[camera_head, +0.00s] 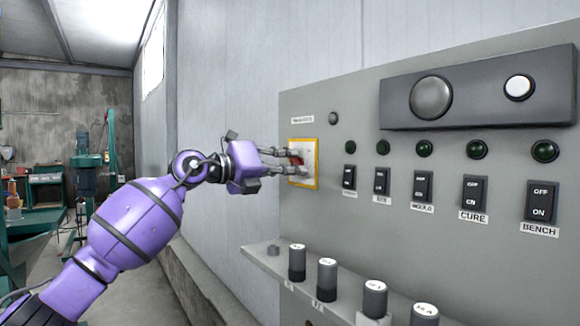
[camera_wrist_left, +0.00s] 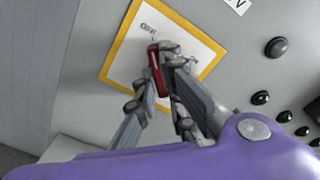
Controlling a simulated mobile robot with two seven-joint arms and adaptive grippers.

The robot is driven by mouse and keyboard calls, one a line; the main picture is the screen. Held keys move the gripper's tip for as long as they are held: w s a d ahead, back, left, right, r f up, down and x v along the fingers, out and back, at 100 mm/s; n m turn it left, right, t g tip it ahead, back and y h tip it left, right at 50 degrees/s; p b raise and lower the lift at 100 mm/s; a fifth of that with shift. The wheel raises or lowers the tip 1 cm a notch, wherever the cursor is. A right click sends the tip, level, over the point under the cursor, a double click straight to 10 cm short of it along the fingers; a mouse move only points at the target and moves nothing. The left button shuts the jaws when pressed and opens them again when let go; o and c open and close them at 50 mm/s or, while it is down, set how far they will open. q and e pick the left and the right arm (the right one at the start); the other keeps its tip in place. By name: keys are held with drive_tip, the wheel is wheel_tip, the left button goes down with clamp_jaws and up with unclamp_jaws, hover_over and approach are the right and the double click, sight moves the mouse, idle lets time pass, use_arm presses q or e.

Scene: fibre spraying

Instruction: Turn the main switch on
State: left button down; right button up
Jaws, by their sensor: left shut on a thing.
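The main switch is a red handle (camera_wrist_left: 154,69) on a white plate with a yellow border (camera_wrist_left: 118,61), at the left end of the grey control panel. In the head view the red handle (camera_head: 296,160) shows between the fingers, inside the yellow-bordered plate (camera_head: 317,164). My left gripper (camera_head: 294,162) reaches it from the left and is shut on the handle. In the left wrist view the gripper's fingers (camera_wrist_left: 162,72) sit on both sides of the handle and hide part of it and of the plate's markings. My right gripper is in neither view.
The grey panel (camera_head: 400,75) carries a row of black rocker switches (camera_head: 422,187) with dark green lamps (camera_head: 424,149) above. A ledge with several dark knobs (camera_head: 327,280) juts out below. A green machine (camera_head: 88,165) stands at the far left.

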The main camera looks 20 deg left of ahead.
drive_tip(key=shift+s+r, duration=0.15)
use_arm(q)
drive_tip(key=shift+r+m+p, duration=0.1)
drive_tip(key=shift+m+p, duration=0.25)
drive_tip(key=shift+m, duration=0.25)
drive_tip(key=m, duration=0.5)
drive_tip(key=m+b, duration=0.1)
drive_tip(key=m, duration=1)
drive_tip(key=shift+w+a+m+b, duration=0.3)
drive_tip(key=shift+a, duration=0.05)
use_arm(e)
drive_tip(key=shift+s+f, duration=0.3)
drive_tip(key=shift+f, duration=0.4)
use_arm(q)
drive_tip(key=c, duration=1.8)
unclamp_jaws()
drive_tip(key=shift+c, duration=0.2)
